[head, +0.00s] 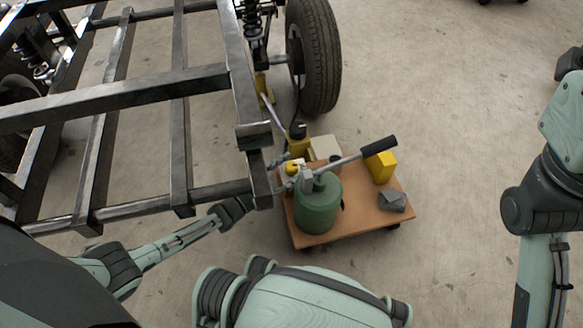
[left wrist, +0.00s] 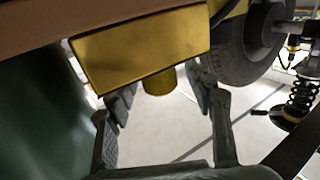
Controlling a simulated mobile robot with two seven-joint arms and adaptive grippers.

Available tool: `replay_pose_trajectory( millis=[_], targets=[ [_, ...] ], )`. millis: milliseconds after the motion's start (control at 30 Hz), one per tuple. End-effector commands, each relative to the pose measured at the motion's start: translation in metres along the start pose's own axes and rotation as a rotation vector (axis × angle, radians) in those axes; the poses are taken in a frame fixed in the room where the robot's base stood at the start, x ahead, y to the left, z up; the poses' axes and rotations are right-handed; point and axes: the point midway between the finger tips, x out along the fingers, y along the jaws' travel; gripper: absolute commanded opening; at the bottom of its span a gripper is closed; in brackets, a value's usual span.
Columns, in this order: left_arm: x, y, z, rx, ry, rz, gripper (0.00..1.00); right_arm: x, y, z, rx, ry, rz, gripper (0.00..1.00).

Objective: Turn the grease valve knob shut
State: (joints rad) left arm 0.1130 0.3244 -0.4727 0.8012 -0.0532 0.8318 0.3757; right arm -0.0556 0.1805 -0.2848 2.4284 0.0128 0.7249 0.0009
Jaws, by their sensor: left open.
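The green grease pump (head: 318,205) stands on a small cart, with its lever slanting up to the right. A yellow block (left wrist: 140,45), which looks like the valve body, fills the upper part of the left wrist view. A short round yellow knob (left wrist: 158,82) sticks out of its lower side. In the head view a small yellow part (head: 295,166) shows beside the pump, partly hidden. My left gripper (head: 283,163) is at this part, partly behind the chassis beam. In the left wrist view its open fingers (left wrist: 162,94) stand either side of the knob; contact cannot be told. My right gripper is out of view.
The cart top (head: 355,222) also carries a yellow box (head: 381,166), a grey block (head: 392,200) and a beige box (head: 325,148). The steel chassis frame (head: 120,92) lies close left of the cart. A wheel (head: 315,55) stands behind. The floor right of the cart is clear.

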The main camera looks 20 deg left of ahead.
Motion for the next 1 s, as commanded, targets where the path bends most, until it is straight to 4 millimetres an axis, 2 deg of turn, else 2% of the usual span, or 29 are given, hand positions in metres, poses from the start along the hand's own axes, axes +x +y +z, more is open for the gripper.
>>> replay_pose_trajectory(
  millis=[333, 733, 1000],
  targets=[
    [0.0046, 0.0001, 0.0002, 0.000, -0.002, 0.000, 0.52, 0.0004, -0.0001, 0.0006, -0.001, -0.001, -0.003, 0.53],
    [0.0044, 0.0001, 0.0001, 0.000, -0.001, 0.000, 0.02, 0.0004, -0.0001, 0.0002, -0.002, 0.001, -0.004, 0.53],
    [0.0050, 0.0015, -0.0015, -0.004, 0.001, -0.118, 0.01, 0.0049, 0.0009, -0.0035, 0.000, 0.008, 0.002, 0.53]
  ],
)
